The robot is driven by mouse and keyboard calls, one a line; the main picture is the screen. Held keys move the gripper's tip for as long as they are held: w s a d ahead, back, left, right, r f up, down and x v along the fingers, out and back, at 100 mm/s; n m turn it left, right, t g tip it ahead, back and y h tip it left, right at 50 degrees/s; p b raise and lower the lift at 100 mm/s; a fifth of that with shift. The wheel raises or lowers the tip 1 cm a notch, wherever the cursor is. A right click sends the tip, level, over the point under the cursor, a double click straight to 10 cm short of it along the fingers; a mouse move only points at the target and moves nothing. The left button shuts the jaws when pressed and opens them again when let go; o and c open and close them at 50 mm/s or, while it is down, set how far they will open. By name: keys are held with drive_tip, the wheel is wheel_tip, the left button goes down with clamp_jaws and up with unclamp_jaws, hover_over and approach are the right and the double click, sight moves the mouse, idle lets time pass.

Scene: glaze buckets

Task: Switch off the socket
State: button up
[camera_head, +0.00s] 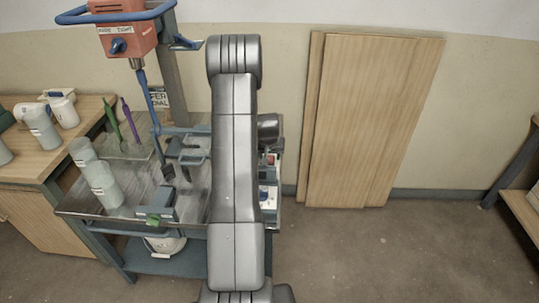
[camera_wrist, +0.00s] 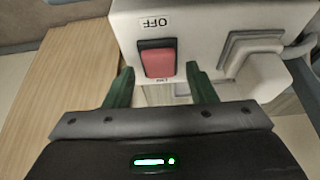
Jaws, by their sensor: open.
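The socket (camera_wrist: 205,22) is a white box that fills the top of the wrist view. Its red rocker switch (camera_wrist: 158,62) sits in a dark frame, with an upside-down OFF label above it and a small, partly hidden label below. I cannot tell which way the rocker is tipped. A pale plug (camera_wrist: 258,70) with a grey surround is in the socket to the right. My gripper (camera_wrist: 160,70) is open and empty, its green fingers on either side of the switch's lower part. I cannot tell whether they touch the socket. In the head view my arm hides the gripper.
A metal cart (camera_head: 130,215) holds pale bottles, a clear bin and a mixer (camera_head: 127,38) on a post. A wooden table (camera_head: 35,165) with containers stands left. Wooden boards (camera_head: 375,120) lean on the wall at right. The floor (camera_head: 400,250) at right is clear.

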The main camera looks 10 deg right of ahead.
drive_tip(key=c, duration=1)
drive_tip(key=shift+f+t+b, duration=0.3)
drive_tip(key=shift+f+b, duration=0.05)
drive_tip(key=shift+b, duration=1.45)
drive_tip(key=t+b, duration=0.1)
drive_tip(key=b, duration=0.7)
drive_tip(key=t+h+b, duration=0.1)
drive_tip(key=t+b, duration=0.1)
drive_tip(key=b, duration=0.5)
drive_tip(key=shift+s+a+r+b, duration=0.1)
drive_tip(key=shift+s+b, duration=0.2)
drive_tip(key=shift+b, duration=0.05)
drive_tip(key=shift+r+t+b, duration=0.15)
drive_tip(key=shift+t+b, duration=0.15)
drive_tip(key=shift+b, duration=0.45)
drive_tip(key=shift+r, duration=0.1)
